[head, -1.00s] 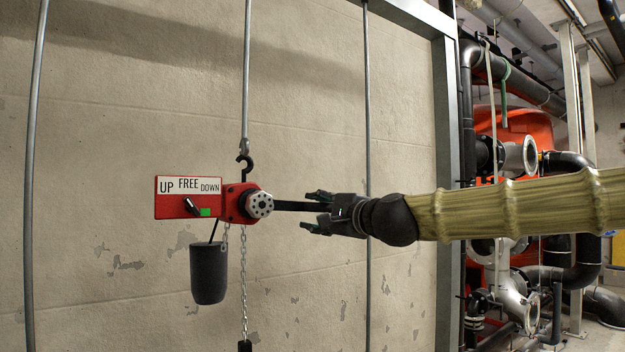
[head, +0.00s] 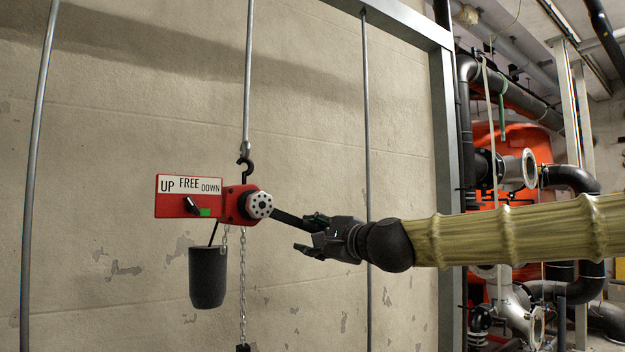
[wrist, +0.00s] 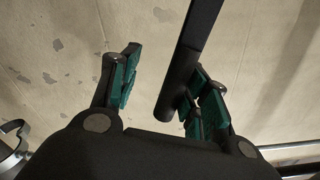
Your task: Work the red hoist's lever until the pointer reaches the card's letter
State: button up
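The red hoist (head: 236,204) hangs from a hook on a rod in the head view. Its black lever (head: 287,217) slopes down to the right from a round grey hub (head: 259,205). My gripper (head: 302,234) is open at the lever's far end, its upper finger close by. In the wrist view the lever (wrist: 192,55) runs between the open fingers (wrist: 160,90), nearer the right ones; I cannot tell if they touch.
A dark grey chain bucket (head: 208,278) hangs under the hoist. A load chain (head: 243,290) runs down to a dark piece cut off at the bottom edge. Grey vertical rods stand before the wall. Pipes (head: 515,170) and red equipment are at right. Space below my gripper is clear.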

jog(key=shift+m, duration=0.7)
jog(key=f+b, duration=0.1)
jog(key=s+a+f+b, duration=0.1)
jog(key=f+b, duration=0.1)
jog(key=shift+s+a+f, duration=0.15)
jog(key=shift+a+f, duration=0.1)
jog(key=shift+a, duration=0.15)
